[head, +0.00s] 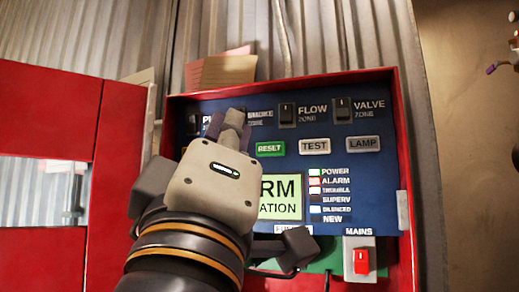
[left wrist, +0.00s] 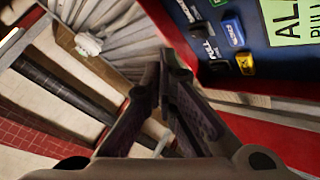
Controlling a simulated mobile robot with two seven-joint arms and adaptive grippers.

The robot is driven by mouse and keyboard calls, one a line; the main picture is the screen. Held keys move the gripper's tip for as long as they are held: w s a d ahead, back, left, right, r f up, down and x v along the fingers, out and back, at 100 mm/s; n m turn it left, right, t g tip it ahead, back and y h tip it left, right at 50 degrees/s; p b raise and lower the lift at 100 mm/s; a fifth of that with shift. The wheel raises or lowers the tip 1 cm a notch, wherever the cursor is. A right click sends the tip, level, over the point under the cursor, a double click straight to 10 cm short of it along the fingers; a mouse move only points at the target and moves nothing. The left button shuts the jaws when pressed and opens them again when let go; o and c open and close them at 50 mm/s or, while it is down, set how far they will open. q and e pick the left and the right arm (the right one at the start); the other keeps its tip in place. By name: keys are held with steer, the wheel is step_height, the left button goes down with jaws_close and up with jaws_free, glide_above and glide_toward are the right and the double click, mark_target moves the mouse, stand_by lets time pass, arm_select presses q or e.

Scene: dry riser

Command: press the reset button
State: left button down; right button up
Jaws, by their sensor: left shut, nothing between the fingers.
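The green RESET button (head: 270,149) is on the blue panel (head: 385,190) inside the red cabinet, left of the TEST button (head: 314,146). My left gripper (head: 234,118) is shut and empty in front of the panel's left part, with its tips up and left of RESET in the picture. RESET is uncovered in the head view; I cannot tell the gap in depth. In the left wrist view the shut fingers (left wrist: 162,72) are left of the panel's blue button (left wrist: 233,32) and yellow button (left wrist: 246,64). My right gripper is not in view.
The LAMP button (head: 363,143) is right of TEST. Dark switches (head: 287,113) sit above and a lit display (head: 281,198) below. A red MAINS switch (head: 361,261) is lower right. The red door (head: 45,110) stands open at left. Corrugated metal is behind.

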mark_target(256, 146)
arm_select(q)
steer(key=shift+w+d+b, duration=0.15)
steer(key=shift+w+d, duration=0.3)
steer(key=shift+w, duration=0.9)
steer(key=shift+w+d+b, duration=0.15)
steer(key=shift+w+d, duration=0.25)
steer(key=shift+w, duration=1)
steer(key=shift+w+d+b, duration=0.15)
steer(key=shift+w+d, duration=0.3)
steer(key=shift+w, duration=0.9)
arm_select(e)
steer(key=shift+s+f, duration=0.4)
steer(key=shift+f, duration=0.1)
arm_select(q)
steer(key=shift+w+d, duration=0.15)
steer(key=shift+w, duration=0.25)
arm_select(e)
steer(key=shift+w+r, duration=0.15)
